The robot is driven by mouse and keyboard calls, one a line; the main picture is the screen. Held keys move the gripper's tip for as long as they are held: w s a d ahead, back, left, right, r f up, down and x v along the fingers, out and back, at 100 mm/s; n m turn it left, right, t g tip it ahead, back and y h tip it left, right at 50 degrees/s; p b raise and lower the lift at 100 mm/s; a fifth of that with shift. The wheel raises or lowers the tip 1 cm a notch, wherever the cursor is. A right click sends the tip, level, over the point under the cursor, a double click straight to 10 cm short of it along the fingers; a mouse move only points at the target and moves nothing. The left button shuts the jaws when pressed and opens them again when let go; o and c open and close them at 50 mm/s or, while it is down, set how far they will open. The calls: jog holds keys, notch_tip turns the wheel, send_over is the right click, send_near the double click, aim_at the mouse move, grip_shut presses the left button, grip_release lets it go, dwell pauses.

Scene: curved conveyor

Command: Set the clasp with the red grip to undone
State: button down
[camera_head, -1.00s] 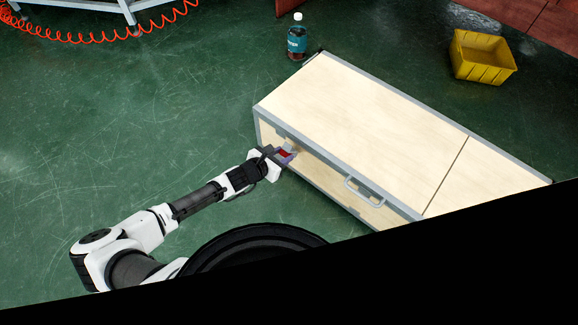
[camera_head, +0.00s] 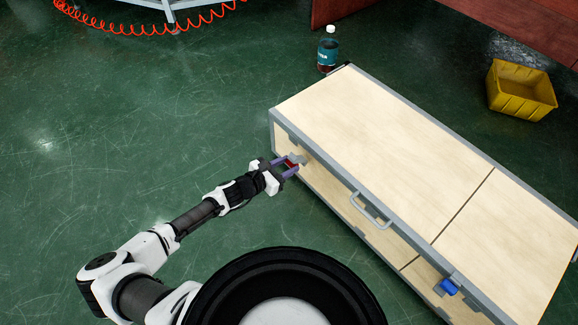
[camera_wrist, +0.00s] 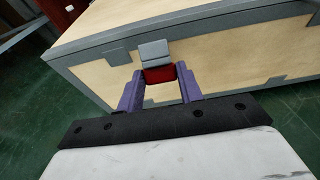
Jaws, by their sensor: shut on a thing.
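The clasp with the red grip is on the front side of a pale wooden case (camera_head: 350,115) with grey metal edges, near its left end. Its grey plate (camera_wrist: 153,51) sits at the lid's edge in the wrist view, with the red grip (camera_wrist: 160,75) below it. My gripper (camera_wrist: 160,72) has its two purple fingers on either side of the red grip, shut on it. In the head view my gripper (camera_head: 290,164) reaches the clasp from the lower left and partly hides it. I cannot tell whether the clasp is fastened.
A grey handle (camera_head: 370,209) sticks out of the case front, and a blue-grip clasp (camera_head: 448,287) is further right. A bottle (camera_head: 327,50) stands behind the case, and a yellow bin (camera_head: 521,90) is at the upper right. The green floor at left is clear.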

jog(key=c, duration=0.9)
grip_release()
jog(key=p+v, duration=0.3)
jog(key=v, duration=1)
jog(key=shift+s+a+r, duration=0.2)
jog(key=shift+a, duration=0.1)
